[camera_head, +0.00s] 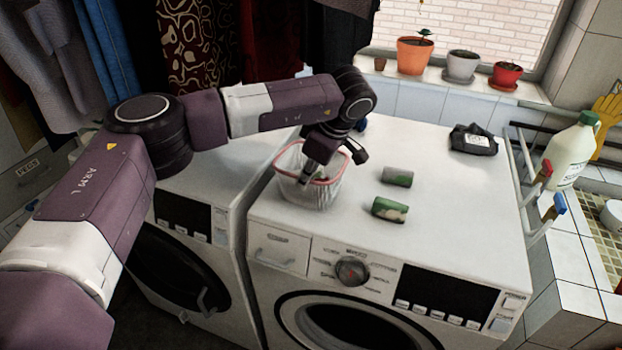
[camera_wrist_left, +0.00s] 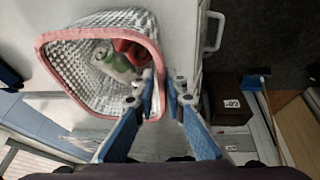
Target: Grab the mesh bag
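The mesh bag (camera_head: 312,190) is a white, basket-shaped mesh with a pink rim, standing on top of the right washing machine. My left gripper (camera_head: 322,172) reaches down at its rim. In the left wrist view the bag (camera_wrist_left: 68,62) shows its open mouth, with a red thing and a pale green-and-white thing inside. The left gripper's blue fingers (camera_wrist_left: 162,88) straddle the near part of the pink rim, one finger inside the mouth and one outside. I cannot tell whether they press on the rim. My right gripper is not in view.
Two green-and-grey cylinders (camera_head: 397,177) (camera_head: 390,209) lie right of the bag. A black package (camera_head: 473,140) lies at the machine's back right. A white bottle with a green cap (camera_head: 570,152) stands farther right. Clothes (camera_head: 180,45) hang behind my left arm. The machine top's front right is clear.

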